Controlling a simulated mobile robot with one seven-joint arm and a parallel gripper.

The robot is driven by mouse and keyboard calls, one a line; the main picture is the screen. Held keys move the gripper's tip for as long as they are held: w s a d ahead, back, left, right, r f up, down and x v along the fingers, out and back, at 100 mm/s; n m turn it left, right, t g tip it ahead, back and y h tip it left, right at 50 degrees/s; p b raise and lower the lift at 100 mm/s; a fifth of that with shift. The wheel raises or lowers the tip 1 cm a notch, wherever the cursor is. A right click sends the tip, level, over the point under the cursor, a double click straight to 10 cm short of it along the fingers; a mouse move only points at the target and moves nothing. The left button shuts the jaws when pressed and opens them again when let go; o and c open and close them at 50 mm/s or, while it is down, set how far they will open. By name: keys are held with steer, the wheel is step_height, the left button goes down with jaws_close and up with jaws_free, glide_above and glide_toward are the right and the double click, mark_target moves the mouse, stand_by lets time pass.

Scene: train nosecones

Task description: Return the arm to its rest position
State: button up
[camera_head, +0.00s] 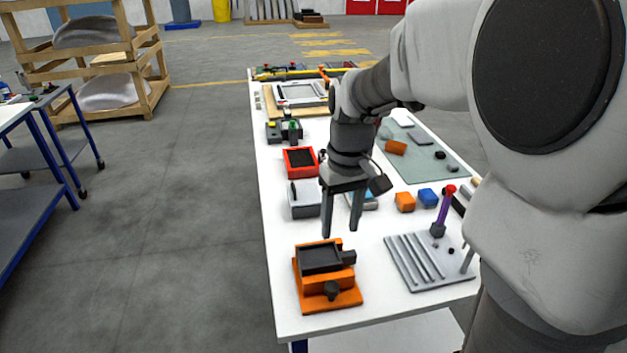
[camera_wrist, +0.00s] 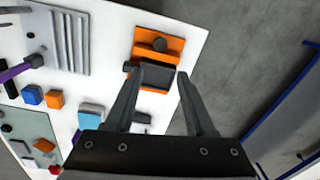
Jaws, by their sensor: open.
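My gripper (camera_head: 341,232) hangs from my arm over the near part of the white table (camera_head: 285,228), its two dark fingers pointing down and apart. Nothing is between the fingers. In the head view it is above and just behind an orange fixture with a dark tray top (camera_head: 325,279). In the wrist view my gripper (camera_wrist: 158,75) shows its fingers spread, with the orange fixture (camera_wrist: 157,45) beyond the tips. I cannot see contact between the fingers and anything.
A grooved grey plate (camera_head: 418,266) lies right of the orange fixture, with a purple tool (camera_head: 445,207) by it. Orange (camera_head: 405,202) and blue (camera_head: 428,198) blocks, a grey box (camera_head: 303,203) and a red tray (camera_head: 299,161) stand farther back. Open floor (camera_head: 190,220) lies left of the table.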

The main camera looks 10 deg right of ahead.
steer(key=s+r+m+t, duration=0.1)
steer(key=s+r+t, duration=0.1)
steer(key=s, duration=0.5)
steer(key=s+r+m+t, duration=0.1)
steer(key=s+r+t, duration=0.2)
steer(key=s, duration=0.4)
steer(key=shift+s+a+r+t, duration=0.3)
steer(key=shift+a+r, duration=0.1)
steer(key=shift+r, duration=0.35)
